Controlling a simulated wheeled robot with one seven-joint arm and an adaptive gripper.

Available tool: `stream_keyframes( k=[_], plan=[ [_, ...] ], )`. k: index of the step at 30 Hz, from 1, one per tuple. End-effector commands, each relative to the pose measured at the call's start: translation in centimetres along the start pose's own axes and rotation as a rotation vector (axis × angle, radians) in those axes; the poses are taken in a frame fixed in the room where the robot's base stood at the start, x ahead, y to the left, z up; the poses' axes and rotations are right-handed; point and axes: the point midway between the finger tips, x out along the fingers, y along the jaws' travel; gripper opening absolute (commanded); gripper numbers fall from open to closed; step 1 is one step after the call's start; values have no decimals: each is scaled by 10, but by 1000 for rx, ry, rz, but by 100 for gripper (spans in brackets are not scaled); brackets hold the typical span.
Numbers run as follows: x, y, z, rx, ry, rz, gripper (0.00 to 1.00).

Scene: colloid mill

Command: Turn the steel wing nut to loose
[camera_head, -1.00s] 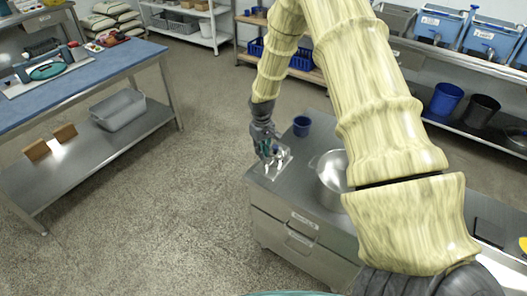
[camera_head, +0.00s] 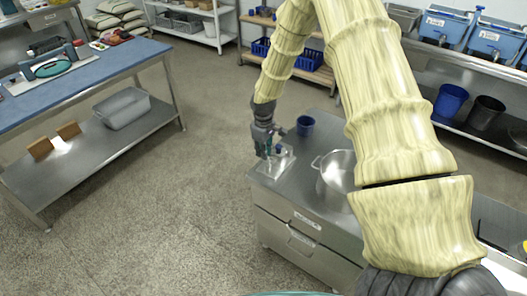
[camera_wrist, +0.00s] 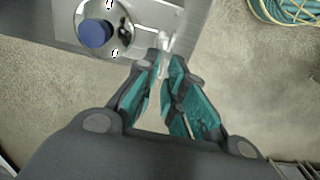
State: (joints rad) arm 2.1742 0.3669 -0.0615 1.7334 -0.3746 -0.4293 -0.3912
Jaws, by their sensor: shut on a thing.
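My gripper (camera_wrist: 162,72) points down at the near corner of the steel cabinet in the wrist view, its teal-lined fingers shut on a small pale metal piece, which I take as the steel wing nut (camera_wrist: 163,42). The fingers hide much of it. In the head view my gripper (camera_head: 268,152) is at a small metal plate on the cabinet's left end, where the nut is too small to make out.
A blue-topped workbench (camera_head: 105,68) is at the left. The floor between is clear.

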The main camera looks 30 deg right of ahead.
Motion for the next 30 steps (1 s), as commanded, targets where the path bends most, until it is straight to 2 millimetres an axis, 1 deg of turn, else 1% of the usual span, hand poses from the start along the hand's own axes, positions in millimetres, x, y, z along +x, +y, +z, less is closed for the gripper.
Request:
stream_keyframes(
  k=[6, 7, 10, 19, 22, 26, 30],
  plan=[
    [0, 1, 1, 1, -1, 1, 0],
    [0, 1, 1, 2, -1, 1, 15],
    [0, 1, 1, 2, -1, 1, 33],
    [0, 0, 0, 2, -1, 0, 33],
    [-4, 0, 0, 2, 0, 0, 33],
    [-16, 0, 0, 2, 0, 0, 33],
    [-38, 1, 0, 3, 2, 1, 33]
  ],
)
